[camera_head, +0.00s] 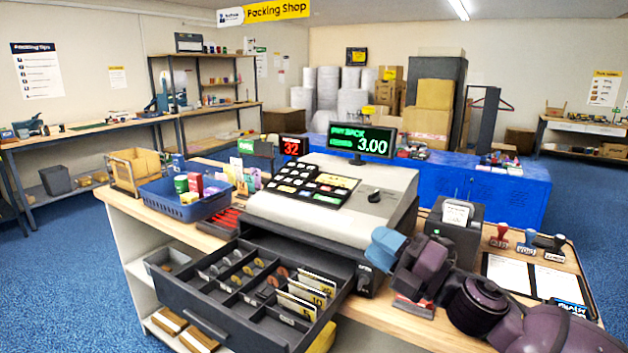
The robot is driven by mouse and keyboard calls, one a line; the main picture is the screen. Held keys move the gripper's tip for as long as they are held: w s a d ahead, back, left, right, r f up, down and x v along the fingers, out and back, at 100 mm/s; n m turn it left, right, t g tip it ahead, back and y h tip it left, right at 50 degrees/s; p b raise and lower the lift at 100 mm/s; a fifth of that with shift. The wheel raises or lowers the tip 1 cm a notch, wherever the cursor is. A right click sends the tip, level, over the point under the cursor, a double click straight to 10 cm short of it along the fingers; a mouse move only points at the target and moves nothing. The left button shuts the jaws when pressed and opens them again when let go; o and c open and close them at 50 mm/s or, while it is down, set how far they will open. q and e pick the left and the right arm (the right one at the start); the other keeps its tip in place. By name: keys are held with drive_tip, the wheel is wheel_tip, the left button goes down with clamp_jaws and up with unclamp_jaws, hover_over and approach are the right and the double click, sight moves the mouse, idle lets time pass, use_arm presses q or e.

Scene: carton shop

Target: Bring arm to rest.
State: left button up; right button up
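My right arm comes in from the lower right, dark purple. Its gripper (384,250), with blue finger parts, hangs over the counter just right of the cash register (325,200). The fingers overlap from this angle, so I cannot see a gap or anything between them. My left gripper is not in view. The register's cash drawer (345,297) is pulled out, with coins and notes in its compartments.
A blue basket (185,208) with small coloured boxes and a cardboard box (134,168) stand left of the register. A receipt printer (455,222), stamps (500,235) and a clipboard (532,276) are to the right. A blue counter (490,195) stands behind. Open blue floor lies beyond.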

drive_tip(key=s+d+f+m+t+h, duration=0.1)
drive_tip(key=s+d+f+m+h, duration=0.2)
drive_tip(key=f+m, duration=0.4)
drive_tip(key=s+d+f+m+t+h, duration=0.1)
drive_tip(key=d+f+m+h, duration=0.35)
drive_tip(key=f+m, duration=0.35)
drive_tip(key=s+d+f+m+t+h, duration=0.1)
drive_tip(key=s+d+f+m+h, duration=0.15)
drive_tip(key=f+m+h, duration=0.35)
drive_tip(key=s+d+f+m+g+h, duration=0.1)
drive_tip(key=s+d+f+m+g, duration=0.1)
drive_tip(key=s+f, duration=0.7)
drive_tip(key=s+d+f+m+g+h, duration=0.2)
drive_tip(key=s+f+m, duration=0.4)
drive_tip(key=s+f, duration=0.4)
drive_tip(key=shift+s+d+g, duration=0.5)
drive_tip(key=shift+s+d, duration=0.65)
drive_tip(key=shift+s, duration=0.05)
